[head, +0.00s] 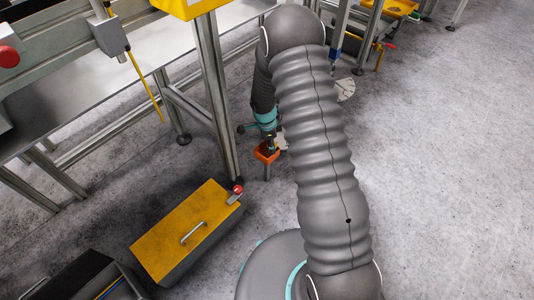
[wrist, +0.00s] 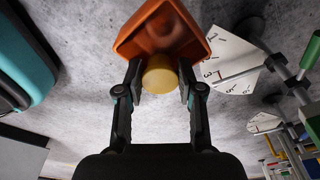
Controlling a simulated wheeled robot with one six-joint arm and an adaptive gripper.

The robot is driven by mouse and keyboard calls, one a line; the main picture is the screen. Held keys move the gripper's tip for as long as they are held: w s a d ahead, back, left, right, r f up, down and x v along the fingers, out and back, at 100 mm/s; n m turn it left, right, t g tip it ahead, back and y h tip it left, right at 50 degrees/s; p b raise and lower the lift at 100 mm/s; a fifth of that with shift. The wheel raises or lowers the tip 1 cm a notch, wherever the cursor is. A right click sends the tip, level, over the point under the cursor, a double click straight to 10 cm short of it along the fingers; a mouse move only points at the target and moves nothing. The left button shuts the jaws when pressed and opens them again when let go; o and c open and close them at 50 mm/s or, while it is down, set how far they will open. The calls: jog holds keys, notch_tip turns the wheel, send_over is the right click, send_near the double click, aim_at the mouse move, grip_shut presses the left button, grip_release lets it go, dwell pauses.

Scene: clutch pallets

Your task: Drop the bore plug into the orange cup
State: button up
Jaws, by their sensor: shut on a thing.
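The bore plug (wrist: 160,77) is a brass-yellow cylinder in the wrist view. My gripper (wrist: 160,80) is shut on it, with one finger on each side. The orange cup (wrist: 139,31) is just beyond the fingertips, and the plug overlaps its near side in the picture. I cannot tell whether the plug's far end is inside the cup. In the head view the orange cup (head: 266,154) is small and sits under my gripper (head: 269,141), near a table leg. The plug is too small to make out there.
White numbered plates (wrist: 235,62) stand beside the cup in the wrist view. In the head view a steel table (head: 105,90) with metal legs is at the left. A yellow-lidded box (head: 185,230) sits on the floor. Grey floor at the right (head: 450,180) is clear.

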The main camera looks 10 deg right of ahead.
jog(key=o, duration=1)
jog(key=r, duration=0.5)
jog(key=a+r, duration=0.1)
jog(key=r, duration=0.1)
jog(key=shift+r, duration=0.2)
